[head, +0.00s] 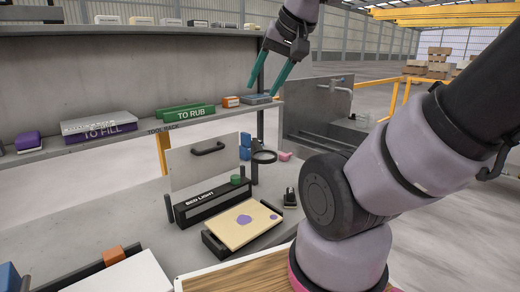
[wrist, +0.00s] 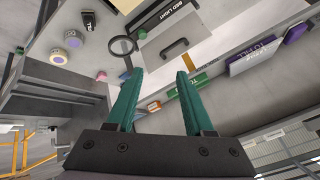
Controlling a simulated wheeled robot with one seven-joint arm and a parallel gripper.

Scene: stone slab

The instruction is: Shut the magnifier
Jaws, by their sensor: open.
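The magnifier (head: 264,156) is a dark round ring beside a short black post, on the slab behind the bed light. Its ring lies roughly flat, out to the right of the post. In the wrist view the magnifier (wrist: 123,46) shows as a ring with a short dark arm, up and left of the fingertips. My gripper (head: 263,88) has two green fingers, spread apart and empty, pointing down well above the magnifier. In the wrist view my gripper (wrist: 159,74) has clear space between its fingers and touches nothing.
The bed light box (head: 212,203) has a grey panel with a black handle (head: 208,149) standing behind it. A tool rack shelf (head: 160,133) carries a green "TO RUB" box (head: 186,112) and a "TO FILL" box (head: 98,127). A sink (head: 318,112) stands right of the magnifier.

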